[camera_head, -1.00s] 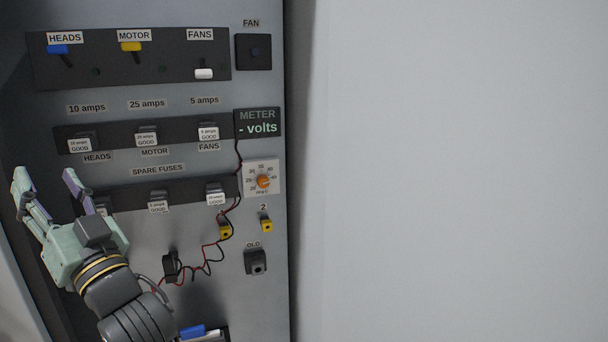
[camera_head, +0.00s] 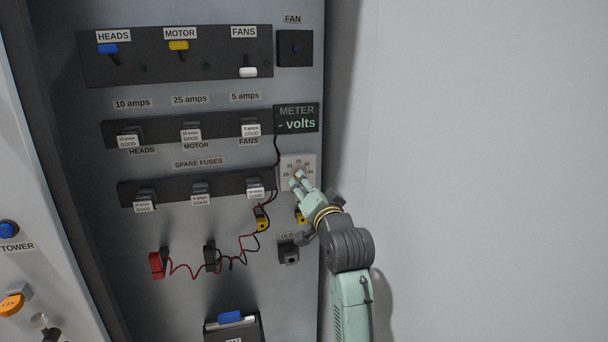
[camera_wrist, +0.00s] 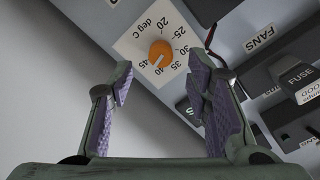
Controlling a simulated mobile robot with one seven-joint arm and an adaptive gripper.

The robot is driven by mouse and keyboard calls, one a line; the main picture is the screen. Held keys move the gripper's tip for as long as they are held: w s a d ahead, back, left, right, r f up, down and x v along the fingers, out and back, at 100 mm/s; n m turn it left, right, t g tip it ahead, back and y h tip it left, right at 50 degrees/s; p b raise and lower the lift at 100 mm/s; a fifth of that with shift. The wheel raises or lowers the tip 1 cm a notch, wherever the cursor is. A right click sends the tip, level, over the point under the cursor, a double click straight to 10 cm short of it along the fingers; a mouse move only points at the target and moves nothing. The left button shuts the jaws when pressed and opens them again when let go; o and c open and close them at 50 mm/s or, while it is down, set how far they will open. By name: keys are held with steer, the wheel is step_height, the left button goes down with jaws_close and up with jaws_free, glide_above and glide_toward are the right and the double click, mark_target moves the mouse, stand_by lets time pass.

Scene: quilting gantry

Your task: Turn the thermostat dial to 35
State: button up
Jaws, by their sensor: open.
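The thermostat is a white square plate (camera_head: 309,161) with numbers around an orange dial, on the right side of the panel under the meter. In the wrist view the orange dial (camera_wrist: 161,52) lies ahead between my fingers, on its plate (camera_wrist: 129,45) marked from 20 to 45 deg C. A small dark mark on the dial's lower edge seems to point near 40, but I cannot read it surely. My gripper (camera_head: 298,181) is open in front of the dial and partly hides it in the head view. In the wrist view my gripper (camera_wrist: 160,88) holds nothing between its fingertips.
The meter display (camera_head: 296,117) is just above the thermostat. A red and black wire (camera_head: 276,160) hangs close to its left. Fuse rows (camera_head: 196,188) lie to the left; the OLD socket (camera_head: 288,252) is below. The plain wall on the right is clear.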

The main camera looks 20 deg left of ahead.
steer(key=p+x, duration=0.1)
steer(key=x, duration=0.6)
steer(key=shift+c, duration=0.5)
jaws_close()
